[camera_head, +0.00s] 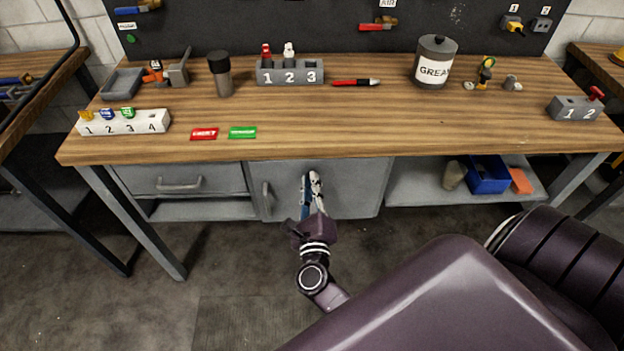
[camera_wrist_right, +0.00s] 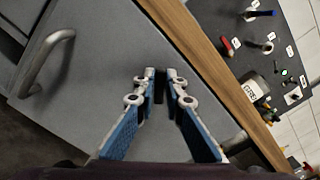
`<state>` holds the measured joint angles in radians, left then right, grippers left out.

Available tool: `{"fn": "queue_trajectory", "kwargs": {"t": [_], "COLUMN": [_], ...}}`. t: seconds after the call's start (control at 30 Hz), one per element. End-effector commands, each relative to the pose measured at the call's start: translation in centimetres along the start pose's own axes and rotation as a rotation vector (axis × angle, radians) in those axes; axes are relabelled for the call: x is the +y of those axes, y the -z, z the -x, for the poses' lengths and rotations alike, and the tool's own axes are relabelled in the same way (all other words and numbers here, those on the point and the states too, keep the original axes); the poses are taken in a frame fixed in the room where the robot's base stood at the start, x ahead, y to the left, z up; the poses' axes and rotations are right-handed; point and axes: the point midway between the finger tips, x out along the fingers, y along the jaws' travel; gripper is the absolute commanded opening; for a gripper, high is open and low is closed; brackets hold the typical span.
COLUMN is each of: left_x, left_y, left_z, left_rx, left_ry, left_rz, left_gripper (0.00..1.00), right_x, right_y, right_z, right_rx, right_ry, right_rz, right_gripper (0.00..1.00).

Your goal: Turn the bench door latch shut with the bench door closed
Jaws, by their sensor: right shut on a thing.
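The bench door (camera_head: 352,188) is a grey panel under the worktop, with a bar handle (camera_head: 267,200) on its left side. It looks closed, with no open gap that I can see. In the right wrist view the door (camera_wrist_right: 95,75) fills the left and middle, with its handle (camera_wrist_right: 47,62) at upper left. My right gripper (camera_head: 312,178) is at the upper middle of the door. Its fingertips (camera_wrist_right: 162,76) are shut on a small dark piece, apparently the latch. The fingers mostly hide it, so I cannot tell its angle. My left gripper is not in view.
The wooden worktop (camera_head: 350,125) overhangs just above my right gripper. A drawer (camera_head: 180,180) is left of the door. An open shelf (camera_head: 420,190) with a blue bin (camera_head: 487,176) is to the right. The floor in front is clear.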

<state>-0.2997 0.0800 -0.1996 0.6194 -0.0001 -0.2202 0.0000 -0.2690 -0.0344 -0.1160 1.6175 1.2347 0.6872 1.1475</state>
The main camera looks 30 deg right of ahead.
Motion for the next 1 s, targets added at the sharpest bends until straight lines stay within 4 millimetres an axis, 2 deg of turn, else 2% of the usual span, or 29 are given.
{"fn": "queue_trajectory", "kwargs": {"t": [0.6, 1.0], "left_x": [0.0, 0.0], "left_y": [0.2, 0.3], "left_z": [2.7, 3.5], "left_rx": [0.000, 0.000], "left_ry": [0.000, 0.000], "left_rz": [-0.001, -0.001], "left_gripper": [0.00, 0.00], "right_x": [0.7, 1.0], "right_y": [0.1, 0.3], "right_z": [0.0, 0.0], "right_rx": [0.001, -0.001], "right_ry": [-0.002, -0.002], "right_rz": [0.563, 0.774], "right_gripper": [0.00, 0.00]}}
